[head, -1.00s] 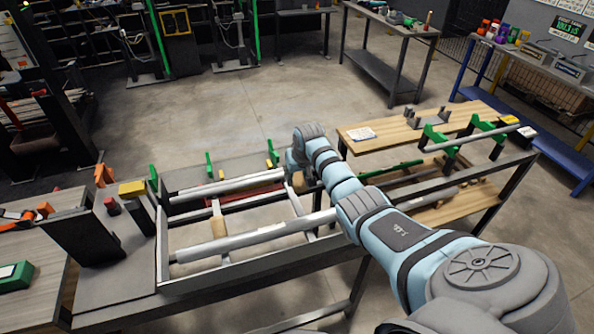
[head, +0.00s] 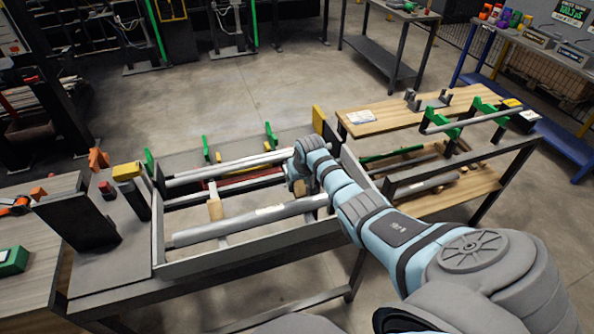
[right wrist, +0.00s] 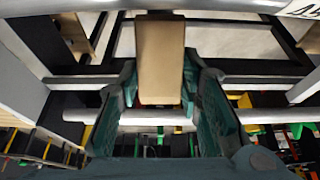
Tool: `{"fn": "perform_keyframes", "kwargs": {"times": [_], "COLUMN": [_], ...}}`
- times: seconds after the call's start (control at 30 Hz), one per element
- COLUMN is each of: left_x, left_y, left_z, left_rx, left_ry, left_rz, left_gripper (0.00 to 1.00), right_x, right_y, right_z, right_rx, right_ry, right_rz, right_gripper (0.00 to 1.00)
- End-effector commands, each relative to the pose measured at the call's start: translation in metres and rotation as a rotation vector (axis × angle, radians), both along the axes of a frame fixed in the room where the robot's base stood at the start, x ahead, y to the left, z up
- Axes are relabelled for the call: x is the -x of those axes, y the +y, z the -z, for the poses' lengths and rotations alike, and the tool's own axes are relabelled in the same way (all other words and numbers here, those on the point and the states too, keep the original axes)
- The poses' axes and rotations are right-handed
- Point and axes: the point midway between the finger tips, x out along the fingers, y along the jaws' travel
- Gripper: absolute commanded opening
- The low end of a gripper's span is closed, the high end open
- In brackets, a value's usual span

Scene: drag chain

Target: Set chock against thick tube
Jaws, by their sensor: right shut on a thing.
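The thick tube (head: 255,219) is a grey-white bar lying along the near side of the metal frame. Its edge crosses the top of the right wrist view (right wrist: 215,6). My right gripper (head: 297,186) is lowered into the frame just behind the tube. In the right wrist view its dark green fingers (right wrist: 160,108) are shut on a tan wooden chock (right wrist: 160,55). The chock's far end comes close to the tube; I cannot tell whether they touch. Another tan chock (head: 215,209) stands behind the tube farther left. My left gripper is out of view.
Thinner tubes (head: 225,169) span the back of the frame, with green posts (head: 205,147) behind. A yellow block (head: 126,171) and dark upright blocks stand at the left. A wooden board (head: 375,122) and green brackets (head: 440,130) lie to the right.

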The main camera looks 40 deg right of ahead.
Motion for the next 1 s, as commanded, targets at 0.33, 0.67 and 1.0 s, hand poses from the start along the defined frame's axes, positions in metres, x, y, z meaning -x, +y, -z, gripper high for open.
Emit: {"fn": "perform_keyframes", "kwargs": {"times": [0.33, 0.67, 1.0], "left_x": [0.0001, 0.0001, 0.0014], "left_y": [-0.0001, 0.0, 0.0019], "left_z": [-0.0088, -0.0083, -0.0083], "left_rx": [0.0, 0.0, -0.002], "left_ry": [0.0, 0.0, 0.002], "left_rz": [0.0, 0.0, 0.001], "left_gripper": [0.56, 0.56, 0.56], "right_x": [0.0085, 0.0083, 0.0091], "right_y": [0.0031, 0.0031, 0.003], "right_z": [0.0062, 0.0065, 0.0035], "right_rx": [-0.001, 0.0, 0.0], "right_ry": [0.001, 0.001, 0.0], "right_rz": [0.0, 0.0, -0.001], "right_gripper": [0.05, 0.56, 0.56]}}
